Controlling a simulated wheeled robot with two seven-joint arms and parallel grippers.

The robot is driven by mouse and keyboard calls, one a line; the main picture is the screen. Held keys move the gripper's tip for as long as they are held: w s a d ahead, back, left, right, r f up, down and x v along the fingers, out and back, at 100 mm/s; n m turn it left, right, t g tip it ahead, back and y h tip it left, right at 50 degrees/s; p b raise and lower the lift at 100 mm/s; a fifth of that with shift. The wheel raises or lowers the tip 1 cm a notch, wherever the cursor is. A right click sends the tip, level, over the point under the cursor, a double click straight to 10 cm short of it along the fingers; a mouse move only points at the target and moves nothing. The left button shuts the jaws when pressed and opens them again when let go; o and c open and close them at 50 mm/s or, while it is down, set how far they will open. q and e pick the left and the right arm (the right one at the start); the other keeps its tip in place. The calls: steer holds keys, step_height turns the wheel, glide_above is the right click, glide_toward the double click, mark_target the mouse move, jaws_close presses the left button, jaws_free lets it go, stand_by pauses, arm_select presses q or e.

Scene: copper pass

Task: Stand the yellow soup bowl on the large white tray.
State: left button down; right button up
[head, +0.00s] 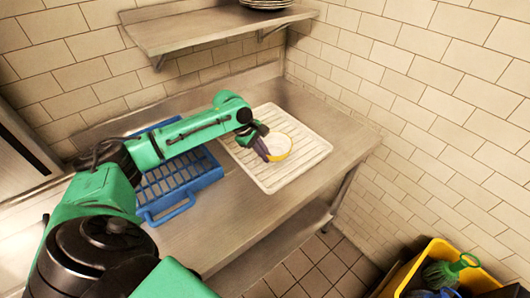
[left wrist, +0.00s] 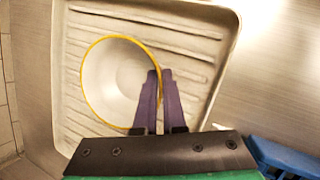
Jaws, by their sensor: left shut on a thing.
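The yellow soup bowl (head: 277,147) has a yellow outside and rim and a white inside. It is upright at the large white tray (head: 306,164), over its ribbed surface; I cannot tell whether its base touches the tray. My left gripper (head: 262,150) is shut on the bowl's near-left rim in the head view. In the left wrist view the bowl (left wrist: 112,85) is seen from above, and the purple fingers (left wrist: 157,85) pinch its right rim. The tray (left wrist: 205,20) fills much of that view. My right gripper is not in view.
A blue rack (head: 180,178) lies on the steel counter (head: 235,215) left of the tray. A wall shelf (head: 200,27) with stacked plates (head: 266,3) is above. A yellow bin (head: 435,258) with green items stands at the lower right. Tiled walls close off the back and right.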

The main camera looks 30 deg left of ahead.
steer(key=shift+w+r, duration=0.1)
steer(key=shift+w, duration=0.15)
arm_select(q)
steer(key=c, duration=1)
jaws_free()
steer(key=b+v, duration=0.1)
steer(key=v, duration=1.1)
steer(key=shift+b, duration=0.35)
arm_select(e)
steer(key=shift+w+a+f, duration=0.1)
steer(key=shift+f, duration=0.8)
arm_select(q)
steer(key=shift+s+d, duration=0.1)
steer(key=shift+s, duration=0.05)
